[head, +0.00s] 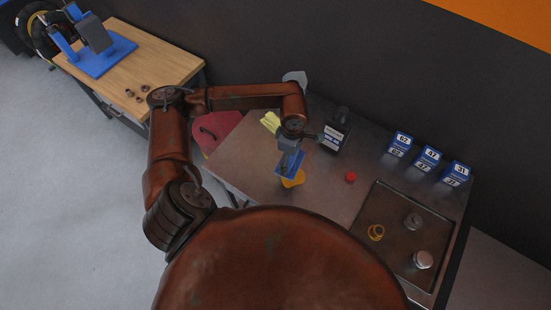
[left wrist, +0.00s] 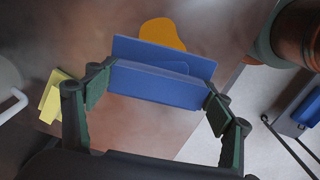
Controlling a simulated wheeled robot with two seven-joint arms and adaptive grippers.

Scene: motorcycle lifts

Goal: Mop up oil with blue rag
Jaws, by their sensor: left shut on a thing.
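My left gripper (head: 289,147) is shut on the blue rag (head: 290,164) and holds it folded, hanging below the fingers. In the left wrist view the rag (left wrist: 160,82) spans between the two finger pads of the gripper (left wrist: 158,98). The oil is an orange-yellow puddle (head: 294,180) on the metal bench top. In the head view it shows just below the rag, which hides part of it. In the left wrist view the oil (left wrist: 162,33) shows beyond the rag's upper edge. I cannot tell whether the rag touches the bench. My right gripper is not in view.
A red cap (head: 350,177) lies right of the oil. A dark tray (head: 390,244) holds a yellow ring (head: 376,232) and metal parts.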

